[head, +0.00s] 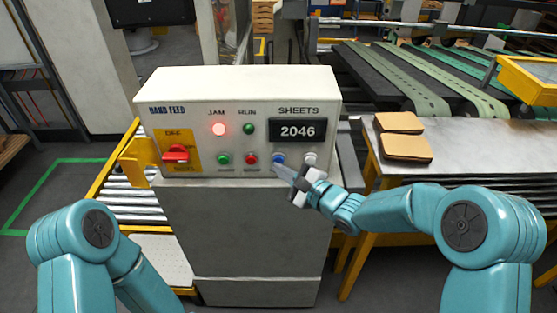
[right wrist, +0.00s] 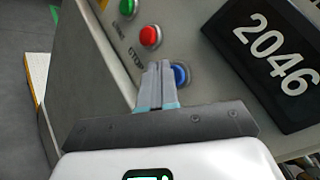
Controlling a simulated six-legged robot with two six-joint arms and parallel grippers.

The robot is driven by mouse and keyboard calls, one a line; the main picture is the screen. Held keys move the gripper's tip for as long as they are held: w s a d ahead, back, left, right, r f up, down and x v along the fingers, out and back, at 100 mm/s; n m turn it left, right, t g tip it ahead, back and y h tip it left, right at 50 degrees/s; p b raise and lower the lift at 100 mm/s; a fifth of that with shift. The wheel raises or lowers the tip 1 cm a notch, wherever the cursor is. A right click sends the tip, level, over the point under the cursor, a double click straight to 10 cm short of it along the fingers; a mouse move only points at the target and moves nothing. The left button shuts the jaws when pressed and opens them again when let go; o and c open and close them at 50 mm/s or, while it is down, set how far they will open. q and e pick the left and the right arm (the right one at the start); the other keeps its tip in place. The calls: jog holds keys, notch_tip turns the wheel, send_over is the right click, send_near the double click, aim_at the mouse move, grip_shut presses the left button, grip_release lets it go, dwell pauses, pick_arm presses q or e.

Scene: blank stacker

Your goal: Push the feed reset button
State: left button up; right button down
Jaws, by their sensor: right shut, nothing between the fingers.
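The control box (head: 235,90) has a row of buttons low on its front. The blue button (head: 278,158) sits below the SHEETS display; it also shows in the right wrist view (right wrist: 181,75). I cannot read a reset label, so I cannot confirm which button is the feed reset. My right gripper (head: 279,169) is shut and empty, its tips at the blue button's lower edge. In the right wrist view the fingertips (right wrist: 160,66) overlap the button's left side. I cannot tell whether they touch it. My left gripper is out of view.
Beside the blue button are a red button (head: 251,159), a green button (head: 223,159) and a white button (head: 309,158). A red rotary switch (head: 176,153) is at left. The JAM lamp (head: 219,129) glows red. The display (head: 297,130) reads 2046. A metal table (head: 470,155) stands right.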

jog(key=shift+w, duration=0.15)
jog(key=shift+w, duration=0.5)
dwell(0.7)
dwell(0.3)
jog(key=shift+s, duration=0.95)
jog(key=shift+s, duration=2.5)
